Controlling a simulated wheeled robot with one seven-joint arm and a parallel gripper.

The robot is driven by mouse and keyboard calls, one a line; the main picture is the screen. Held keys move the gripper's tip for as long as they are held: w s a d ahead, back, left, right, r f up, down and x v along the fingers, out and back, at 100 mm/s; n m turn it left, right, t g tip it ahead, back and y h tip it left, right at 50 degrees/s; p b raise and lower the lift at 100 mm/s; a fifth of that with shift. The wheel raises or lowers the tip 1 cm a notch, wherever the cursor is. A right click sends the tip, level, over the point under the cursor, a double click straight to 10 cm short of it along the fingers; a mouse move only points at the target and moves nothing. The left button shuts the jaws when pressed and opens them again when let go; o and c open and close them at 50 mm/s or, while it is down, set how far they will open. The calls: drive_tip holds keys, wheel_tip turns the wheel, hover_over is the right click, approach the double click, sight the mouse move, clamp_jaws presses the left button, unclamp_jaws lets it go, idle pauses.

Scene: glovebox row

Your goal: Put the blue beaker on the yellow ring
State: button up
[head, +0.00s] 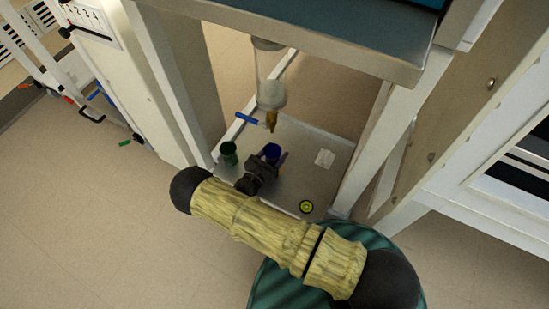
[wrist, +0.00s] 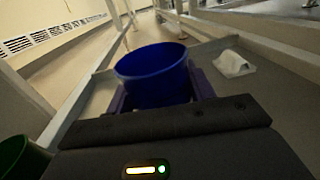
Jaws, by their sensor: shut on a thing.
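The blue beaker (head: 272,152) is upright between the jaws of my gripper (head: 268,162), over the grey tray-like shelf (head: 300,147). In the wrist view the blue beaker (wrist: 153,76) stands just beyond the gripper body, with its open rim showing and the fingers (wrist: 160,95) at its sides. My gripper is shut on it. I cannot tell whether its base touches the shelf. The yellow ring (head: 306,206) lies on the shelf near its front edge, right of and nearer than the gripper. Nothing shows on the ring except its dark middle.
A green beaker (head: 229,152) stands left of the gripper; its edge shows in the wrist view (wrist: 18,158). A clear vessel with a blue-handled tap (head: 270,95) hangs above the shelf. A white crumpled wipe (head: 325,158) lies at right. White posts flank the shelf.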

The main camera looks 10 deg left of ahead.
drive_tip(key=shift+f+b, duration=0.6)
drive_tip(key=shift+f, duration=0.9)
drive_tip(key=shift+f, duration=0.15)
drive_tip(key=o, duration=0.9)
drive_tip(key=shift+o, duration=0.2)
drive_tip(key=shift+s+r, duration=0.1)
drive_tip(key=shift+r, duration=0.15)
drive_tip(key=p+v, duration=0.4)
drive_tip(key=v, duration=0.8)
drive_tip(key=shift+d+f, duration=0.1)
